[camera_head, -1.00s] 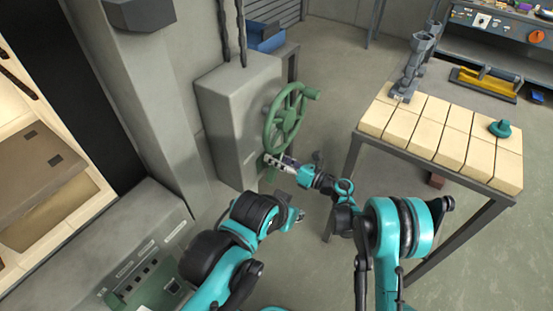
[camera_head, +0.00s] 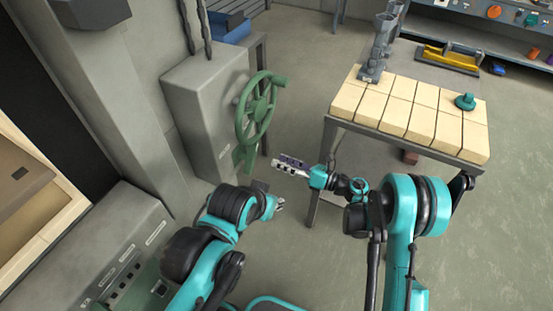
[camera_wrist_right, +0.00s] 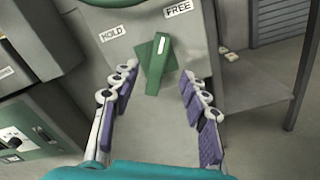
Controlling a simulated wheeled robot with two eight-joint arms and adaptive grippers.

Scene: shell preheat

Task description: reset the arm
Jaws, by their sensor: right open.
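My right gripper (camera_head: 277,164) is open and empty, to the right of the green lever (camera_head: 242,156) and apart from it in the head view. In the right wrist view, its two fingers with purple pads (camera_wrist_right: 158,76) are spread, with the green lever (camera_wrist_right: 160,62) seen beyond the gap. The lever points up, with a white mark near its top, between the HOLD and FREE labels. My left gripper (camera_head: 280,203) is small in the head view, below the right one; its jaw opening is unclear.
A green handwheel (camera_head: 257,108) is on the grey box (camera_head: 195,105) above the lever. A table with pale blocks (camera_head: 400,108) on top stands at right, bearing a grey stand (camera_head: 377,50) and a teal knob (camera_head: 465,101).

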